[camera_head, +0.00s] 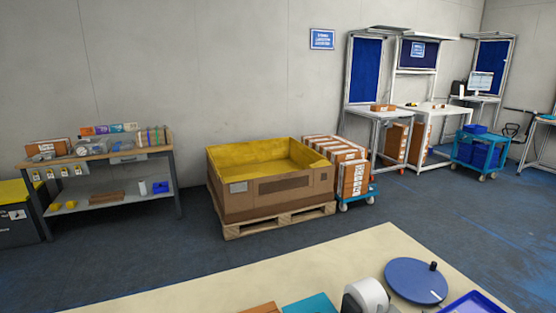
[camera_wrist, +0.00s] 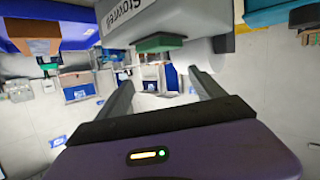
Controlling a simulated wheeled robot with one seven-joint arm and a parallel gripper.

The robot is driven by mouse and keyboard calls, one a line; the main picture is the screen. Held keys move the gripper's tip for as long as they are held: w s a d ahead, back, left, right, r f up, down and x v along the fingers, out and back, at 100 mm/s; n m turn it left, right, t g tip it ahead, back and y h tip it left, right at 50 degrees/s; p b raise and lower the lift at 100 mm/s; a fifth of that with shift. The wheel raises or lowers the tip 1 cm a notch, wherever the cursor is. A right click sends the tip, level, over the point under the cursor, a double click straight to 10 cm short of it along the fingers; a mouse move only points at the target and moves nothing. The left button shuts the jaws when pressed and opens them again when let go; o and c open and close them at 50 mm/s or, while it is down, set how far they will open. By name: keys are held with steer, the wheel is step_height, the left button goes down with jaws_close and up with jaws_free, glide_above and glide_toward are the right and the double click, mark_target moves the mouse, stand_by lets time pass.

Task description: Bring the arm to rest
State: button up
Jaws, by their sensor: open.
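My gripper (camera_wrist: 165,88) shows in the wrist view, with its two dark fingers spread apart and nothing between them. That view looks upside down, with distant workstations seen beyond the fingers. My gripper and arm are not in the head view. There, a near table (camera_head: 235,290) carries a white rounded device (camera_head: 366,296) at the bottom edge.
A blue round disc (camera_head: 416,281) with a dark knob, a blue tray (camera_head: 472,304) and a teal item (camera_head: 310,304) are also on the near table. A yellow-lined carton (camera_head: 265,200) stands on a pallet beyond. A shelf bench (camera_head: 115,160) stands left. Floor between is clear.

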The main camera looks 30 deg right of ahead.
steer(key=s+a+n+t+y, duration=0.3)
steer(key=a, duration=0.6)
steer(key=s+a+n+t+y, duration=0.3)
steer(key=a, duration=0.6)
steer(key=s+a+n+y, duration=0.1)
steer(key=s+a, duration=0.3)
steer(key=s, duration=0.4)
steer(key=s+a+n+g+y, duration=0.1)
steer(key=s+a+y, duration=0.3)
steer(key=s, duration=0.5)
steer(key=shift+r, duration=0.3)
steer(key=shift+w, duration=0.1)
